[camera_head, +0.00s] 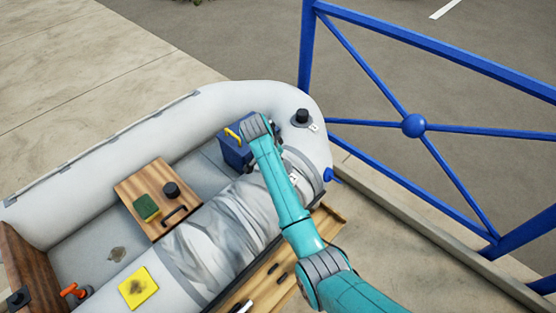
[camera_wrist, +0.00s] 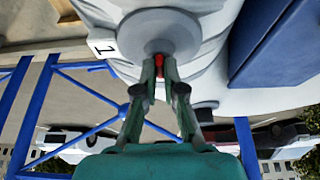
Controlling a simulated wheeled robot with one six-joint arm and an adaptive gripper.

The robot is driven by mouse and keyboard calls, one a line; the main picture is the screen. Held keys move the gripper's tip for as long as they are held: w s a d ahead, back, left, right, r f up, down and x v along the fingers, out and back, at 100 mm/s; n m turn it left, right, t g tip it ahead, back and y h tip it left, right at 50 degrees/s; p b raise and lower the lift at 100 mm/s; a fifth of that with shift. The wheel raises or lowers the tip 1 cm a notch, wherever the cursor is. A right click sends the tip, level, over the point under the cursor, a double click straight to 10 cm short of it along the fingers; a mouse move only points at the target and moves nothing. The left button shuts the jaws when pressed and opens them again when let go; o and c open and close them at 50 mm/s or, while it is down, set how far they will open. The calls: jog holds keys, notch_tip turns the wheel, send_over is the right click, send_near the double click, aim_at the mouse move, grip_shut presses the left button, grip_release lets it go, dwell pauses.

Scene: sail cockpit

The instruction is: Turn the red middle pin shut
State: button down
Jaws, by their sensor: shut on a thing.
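The red pin (camera_wrist: 159,60) shows as a small red piece between my fingertips, at the underside of a grey round valve disc (camera_wrist: 159,32) on the pale inflated tube. My gripper (camera_wrist: 159,68) is shut on the red pin in the wrist view. The fingers cover most of the pin, so its turn angle cannot be told. A white label with the number 1 (camera_wrist: 103,48) is beside the disc. In the head view my arm hides the gripper and the pin.
A blue box (camera_wrist: 285,40) stands close by; in the head view it (camera_head: 232,155) has a yellow handle. A black-capped valve (camera_head: 302,117) is on the tube's end. A wooden board (camera_head: 140,187) holds a sponge (camera_head: 146,208). A blue railing (camera_head: 413,126) stands at the right.

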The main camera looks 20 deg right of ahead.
jog(key=c, duration=1.3)
grip_release()
jog(key=shift+r, duration=0.1)
jog(key=v, duration=1.1)
jog(key=shift+s+a+r, duration=0.1)
jog(key=shift+a+r, duration=0.05)
jog(key=shift+r, duration=0.2)
